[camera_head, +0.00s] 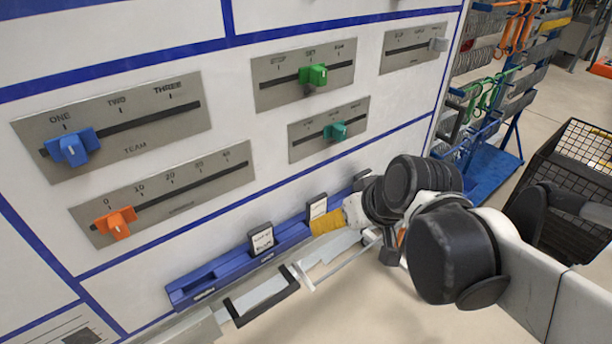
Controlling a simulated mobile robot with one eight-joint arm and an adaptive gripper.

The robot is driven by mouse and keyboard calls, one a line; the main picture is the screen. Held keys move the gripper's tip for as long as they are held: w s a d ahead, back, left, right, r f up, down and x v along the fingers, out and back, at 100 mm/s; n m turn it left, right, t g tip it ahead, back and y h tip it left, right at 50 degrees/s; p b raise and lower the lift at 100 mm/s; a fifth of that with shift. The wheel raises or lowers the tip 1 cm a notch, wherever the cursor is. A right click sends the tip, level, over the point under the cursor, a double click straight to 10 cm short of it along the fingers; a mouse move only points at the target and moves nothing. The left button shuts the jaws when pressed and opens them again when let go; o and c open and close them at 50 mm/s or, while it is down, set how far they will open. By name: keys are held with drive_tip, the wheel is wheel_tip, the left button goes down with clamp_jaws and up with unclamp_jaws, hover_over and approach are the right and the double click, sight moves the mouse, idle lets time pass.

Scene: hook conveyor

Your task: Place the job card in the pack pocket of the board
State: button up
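The white board (265,170) with blue lines fills the left and middle. A blue rail (205,283) with slots runs along its lower edge. Two dark-framed label plates, one near the rail's middle (261,240) and one farther right (317,207), stand up from it; their text is too small to read, so I cannot tell which pocket is pack. A yellow-ochre piece (328,221), possibly the job card, shows at the rail's right part beside my gripper (352,212). My gripper is mostly hidden by my wrist; I cannot tell whether it holds the piece.
Metal slider plates carry a blue knob (73,147), orange knob (115,223), green knob (313,75), teal knob (335,132) and grey knob (438,44). A tool rack (490,100) and black wire basket (580,150) stand to the right. A metal ledge with black bars (262,302) lies below the rail.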

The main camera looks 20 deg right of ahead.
drive_tip(key=shift+m+h, duration=0.4)
drive_tip(key=shift+h, duration=0.3)
drive_tip(key=shift+s+a+r, duration=0.1)
drive_tip(key=shift+s+a, duration=0.15)
drive_tip(key=shift+s, duration=0.55)
drive_tip(key=shift+s+a+r, duration=0.1)
drive_tip(key=shift+s+a, duration=0.2)
drive_tip(key=shift+s, duration=0.55)
drive_tip(key=shift+s+a, duration=0.25)
drive_tip(key=shift+s, duration=0.55)
